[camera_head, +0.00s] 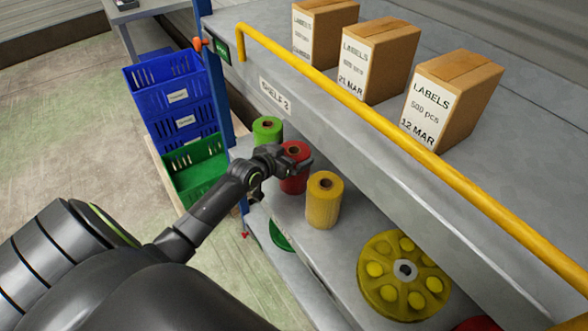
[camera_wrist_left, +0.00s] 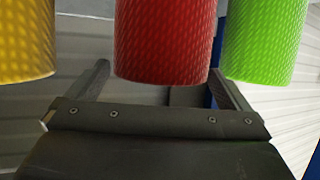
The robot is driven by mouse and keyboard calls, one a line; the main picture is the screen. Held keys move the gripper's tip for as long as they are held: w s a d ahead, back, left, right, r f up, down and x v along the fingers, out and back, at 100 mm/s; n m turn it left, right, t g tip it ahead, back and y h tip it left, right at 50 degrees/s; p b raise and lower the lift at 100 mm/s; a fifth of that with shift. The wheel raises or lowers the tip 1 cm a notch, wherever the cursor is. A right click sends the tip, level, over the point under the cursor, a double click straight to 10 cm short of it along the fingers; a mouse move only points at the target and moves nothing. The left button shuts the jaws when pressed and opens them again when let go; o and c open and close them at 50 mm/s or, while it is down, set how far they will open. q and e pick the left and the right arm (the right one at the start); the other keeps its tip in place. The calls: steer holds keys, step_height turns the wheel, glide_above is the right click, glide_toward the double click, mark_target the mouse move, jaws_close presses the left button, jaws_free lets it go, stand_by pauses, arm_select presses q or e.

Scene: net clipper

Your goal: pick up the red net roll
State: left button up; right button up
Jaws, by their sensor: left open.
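The red net roll (camera_head: 296,177) stands upright on the lower shelf (camera_head: 300,232) in the head view, between a green roll (camera_head: 268,130) and a yellow roll (camera_head: 324,203). My left gripper (camera_head: 280,162) is at the red roll and covers part of it. In the left wrist view the red roll (camera_wrist_left: 165,40) is in the middle, between the two open fingers of my left gripper (camera_wrist_left: 165,88). The wrist view also shows the yellow roll (camera_wrist_left: 25,40) at left and the green roll (camera_wrist_left: 265,40) at right. I cannot tell whether the fingers touch the red roll. My right gripper is not seen.
An upper shelf (camera_head: 262,48) with a yellow rail (camera_head: 345,97) overhangs the rolls. Label boxes (camera_head: 378,62) stand on it. A blue post (camera_head: 222,85) and stacked blue and green crates (camera_head: 165,95) are at left. A yellow reel (camera_head: 385,285) lies at right.

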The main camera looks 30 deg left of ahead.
mark_target(298, 151)
arm_select(q)
steer(key=shift+x, duration=1.25)
steer(key=c, duration=1.4)
